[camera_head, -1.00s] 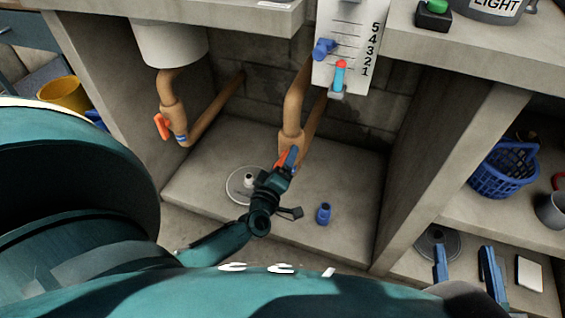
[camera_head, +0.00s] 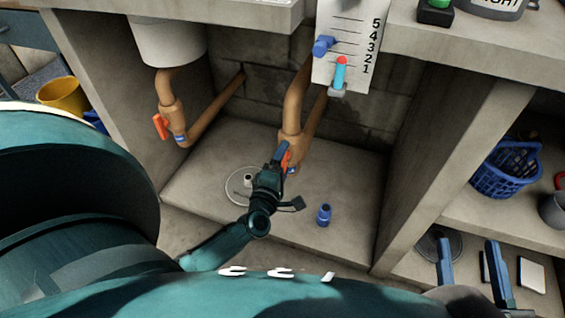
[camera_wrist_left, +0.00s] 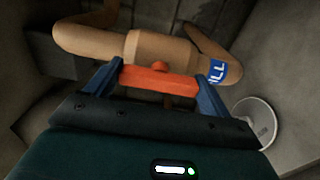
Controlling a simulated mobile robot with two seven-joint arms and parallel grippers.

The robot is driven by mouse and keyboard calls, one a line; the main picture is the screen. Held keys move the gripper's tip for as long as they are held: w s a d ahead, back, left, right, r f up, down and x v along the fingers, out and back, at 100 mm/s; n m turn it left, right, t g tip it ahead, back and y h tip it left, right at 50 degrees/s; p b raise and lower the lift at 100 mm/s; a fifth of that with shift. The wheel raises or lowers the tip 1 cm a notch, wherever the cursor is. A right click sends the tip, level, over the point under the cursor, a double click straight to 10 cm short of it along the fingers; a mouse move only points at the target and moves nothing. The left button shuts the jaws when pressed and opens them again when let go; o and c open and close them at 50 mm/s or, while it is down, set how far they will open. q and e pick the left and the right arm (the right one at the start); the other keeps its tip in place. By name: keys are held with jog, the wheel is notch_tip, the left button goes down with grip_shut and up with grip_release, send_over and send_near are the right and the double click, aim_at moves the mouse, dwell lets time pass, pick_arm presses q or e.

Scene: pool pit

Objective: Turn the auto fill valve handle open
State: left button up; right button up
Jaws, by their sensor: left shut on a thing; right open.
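The orange-red valve handle (camera_wrist_left: 158,81) sits on a tan pipe valve (camera_wrist_left: 160,46) with a blue label (camera_wrist_left: 217,71) ending in "ILL". In the left wrist view the handle lies roughly along the pipe. The blue fingers of my left gripper (camera_wrist_left: 157,88) are shut on it, one at each end. In the head view my left gripper (camera_head: 282,158) is at the lower end of the middle pipe (camera_head: 292,120), and only part of the handle (camera_head: 286,161) shows. My right gripper (camera_head: 472,268) is open and empty at the lower right.
Another orange handle (camera_head: 160,126) is on the left pipe below a white basin (camera_head: 170,42). A round drain cover (camera_head: 236,184) and a small blue fitting (camera_head: 324,214) are on the floor ledge. A blue basket (camera_head: 505,172) stands on the right shelf. Concrete walls flank the recess.

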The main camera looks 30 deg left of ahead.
jog(key=shift+f, duration=0.15)
pick_arm(q)
jog(key=o, duration=0.9)
pick_arm(e)
jog(key=shift+f, duration=0.1)
jog(key=shift+s, duration=0.1)
